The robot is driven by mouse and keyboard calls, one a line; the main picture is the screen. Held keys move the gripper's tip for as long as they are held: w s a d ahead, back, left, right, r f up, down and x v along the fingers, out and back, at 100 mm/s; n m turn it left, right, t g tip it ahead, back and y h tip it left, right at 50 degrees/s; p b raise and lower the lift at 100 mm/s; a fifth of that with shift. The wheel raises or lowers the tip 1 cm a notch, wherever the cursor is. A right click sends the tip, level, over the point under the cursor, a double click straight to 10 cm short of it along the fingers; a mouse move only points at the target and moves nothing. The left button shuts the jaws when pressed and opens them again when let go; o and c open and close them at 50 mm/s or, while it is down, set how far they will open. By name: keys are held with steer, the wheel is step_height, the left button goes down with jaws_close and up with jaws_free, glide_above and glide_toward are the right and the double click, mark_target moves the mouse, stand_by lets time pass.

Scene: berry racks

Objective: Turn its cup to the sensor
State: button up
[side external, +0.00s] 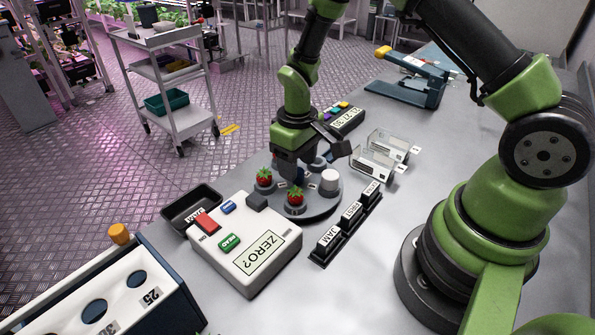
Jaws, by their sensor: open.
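A dark round turntable (322,212) stands on the bench, with several small cups on it. One strawberry (264,175) sits in a grey cup at the left of the turntable. Another strawberry (295,195) sits in a cup (295,208) at the front. A white cylinder (330,181) stands on the right side. A white instrument box (246,258) reads "ZERO?", with a dark block (257,201) at its turntable edge that may be the sensor. My gripper (313,168) is open, low over the back of the turntable, and hides part of it. I cannot tell whether it touches a cup.
A black rack of labelled blocks (349,215) lies right of the turntable. Clear trays (375,163) and a dark panel with a number display (346,121) stand behind. A black bin (192,207) is left, and a box with numbered holes (120,300) is front left.

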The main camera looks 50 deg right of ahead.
steer(key=shift+f, duration=1.45)
jaws_close()
